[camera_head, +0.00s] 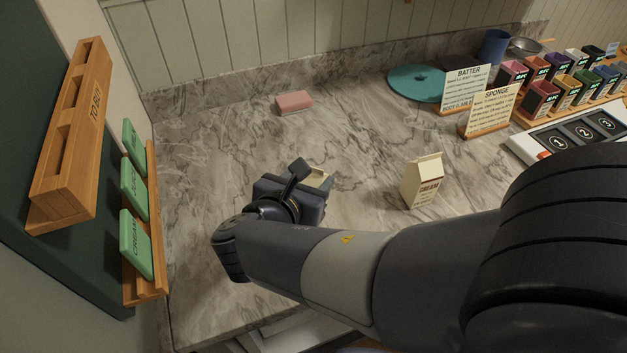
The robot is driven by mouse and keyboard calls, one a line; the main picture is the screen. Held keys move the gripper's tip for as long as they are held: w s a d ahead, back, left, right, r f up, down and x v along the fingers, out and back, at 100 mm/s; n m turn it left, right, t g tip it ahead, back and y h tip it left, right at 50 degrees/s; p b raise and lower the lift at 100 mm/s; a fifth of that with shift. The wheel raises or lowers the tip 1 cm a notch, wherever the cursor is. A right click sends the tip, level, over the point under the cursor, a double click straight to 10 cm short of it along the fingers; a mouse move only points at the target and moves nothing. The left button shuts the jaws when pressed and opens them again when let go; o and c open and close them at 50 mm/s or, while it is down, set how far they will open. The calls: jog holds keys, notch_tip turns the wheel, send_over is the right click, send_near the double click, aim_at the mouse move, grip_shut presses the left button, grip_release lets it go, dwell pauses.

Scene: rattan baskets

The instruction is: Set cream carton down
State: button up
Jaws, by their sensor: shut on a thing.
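My gripper (312,190) is low over the left-middle of the marble counter (225,150). It is shut on a pale cream-coloured thing (319,177), likely a carton. Only a small top part of that thing shows behind the gripper. I see no label on it, and I cannot tell whether its base touches the counter. Another cream-coloured carton (423,181) with a peaked top and dark red lettering stands upright on the counter to the right, apart from my gripper.
A pink block (294,102) lies near the back wall. A teal disc (417,84), two recipe cards (489,110), several coloured boxes (541,98) and a numbered panel (575,135) fill the right. A wooden rack (148,275) with green cards (135,246) borders the left. The counter between is clear.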

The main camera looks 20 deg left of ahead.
jog(key=shift+f, duration=1.45)
jog(key=shift+f+b, duration=0.2)
jog(key=shift+b, duration=0.1)
jog(key=o, duration=1.1)
jog(key=shift+o, duration=0.2)
jog(key=shift+r, duration=0.1)
jog(key=shift+s+r, duration=0.1)
jog(key=shift+r, duration=0.1)
jog(key=v, duration=1.1)
jog(key=shift+s, duration=0.4)
